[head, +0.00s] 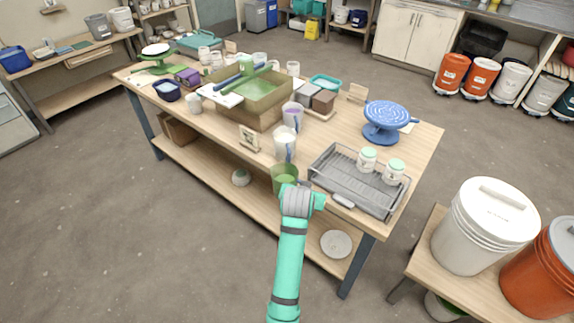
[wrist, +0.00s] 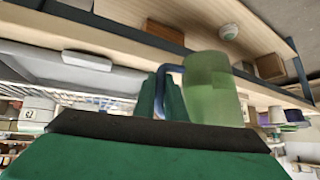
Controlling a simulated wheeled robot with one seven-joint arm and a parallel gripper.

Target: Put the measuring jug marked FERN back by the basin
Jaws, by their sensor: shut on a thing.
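My gripper (head: 300,197) is shut on a translucent green jug (head: 284,178) at the table's front edge. In the wrist view the green fingers (wrist: 165,98) close on the handle of the green jug (wrist: 212,90), and the view is tipped over. No FERN mark is readable on it. A whitish jug (head: 285,149) and a purple-tinted jug (head: 292,122) stand on the table behind it; their marks are too small to read. A large tan box-like basin (head: 259,117) with a green inside stands further back, with a board across its left side.
A wire rack tray (head: 330,182) with two lidded jars (head: 394,172) lies right of my gripper. A blue turntable (head: 384,118) stands behind it. A small card (head: 249,140) stands at the front edge. Bare wood (head: 340,130) lies between the jugs and turntable.

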